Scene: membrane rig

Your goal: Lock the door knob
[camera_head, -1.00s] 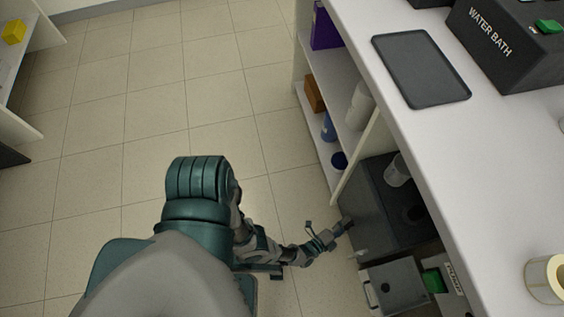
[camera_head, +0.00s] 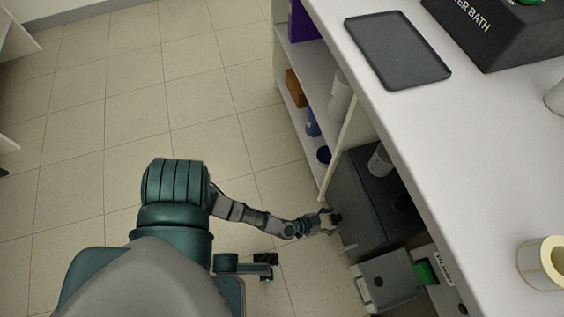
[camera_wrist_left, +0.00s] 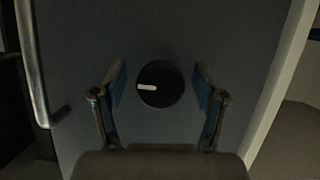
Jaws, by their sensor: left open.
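The door knob (camera_wrist_left: 160,84) is a round black dial with a white mark that points left in the left wrist view. It sits on a dark grey door (camera_wrist_left: 220,40). My left gripper (camera_wrist_left: 161,85) is open, with one blue-padded finger on each side of the knob, apart from it in the picture. In the head view my left gripper (camera_head: 331,219) is at the front of the dark box (camera_head: 365,215) under the bench, and the knob is hidden there.
A metal bar handle (camera_wrist_left: 32,65) runs along the door's left side. In the head view a grey unit (camera_head: 390,280) with a green part stands beside the dark box. The white bench top (camera_head: 440,150) overhangs it. The floor (camera_head: 110,130) at left is clear.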

